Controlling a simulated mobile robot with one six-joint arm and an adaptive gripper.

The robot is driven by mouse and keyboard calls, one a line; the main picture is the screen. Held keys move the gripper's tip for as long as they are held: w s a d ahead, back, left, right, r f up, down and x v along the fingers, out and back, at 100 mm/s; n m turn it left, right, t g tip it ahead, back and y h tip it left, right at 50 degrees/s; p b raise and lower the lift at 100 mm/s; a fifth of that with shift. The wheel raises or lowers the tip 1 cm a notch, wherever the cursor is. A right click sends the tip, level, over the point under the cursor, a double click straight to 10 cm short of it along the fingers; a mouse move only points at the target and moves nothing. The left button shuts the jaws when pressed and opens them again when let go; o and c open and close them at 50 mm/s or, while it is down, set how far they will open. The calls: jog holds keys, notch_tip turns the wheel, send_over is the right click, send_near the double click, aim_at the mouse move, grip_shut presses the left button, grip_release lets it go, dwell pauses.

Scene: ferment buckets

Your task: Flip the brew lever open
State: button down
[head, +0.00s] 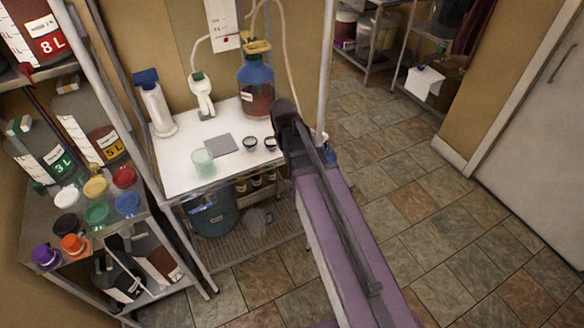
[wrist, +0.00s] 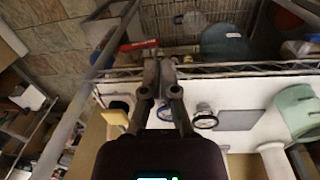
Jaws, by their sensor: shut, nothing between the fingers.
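My gripper (wrist: 165,68) shows in the wrist view with its two dark fingers together and nothing between them. It is over the front edge of the white table (wrist: 255,150). In the head view its fingertips are hidden behind my arm, which reaches to the table's right front corner. I cannot pick out the brew lever for certain. A red bar (wrist: 137,45) lies ahead and left of the fingertips in the wrist view, apart from them. A large bottle of brown liquid (head: 256,97) with a blue upper part and yellow top stands at the table's back right.
On the table are a green cup (head: 203,161), a grey square (head: 221,145), two small round dishes (head: 250,144) and a white tube-fed device (head: 201,95). A dark blue bucket (head: 213,215) sits below. Shelves with lids stand left; tiled floor (head: 425,180) is clear right.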

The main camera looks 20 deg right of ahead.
jog(key=s+m, duration=0.1)
jog(key=s, duration=0.9)
jog(key=shift+a+y, duration=0.15)
jog(key=shift+y, duration=0.25)
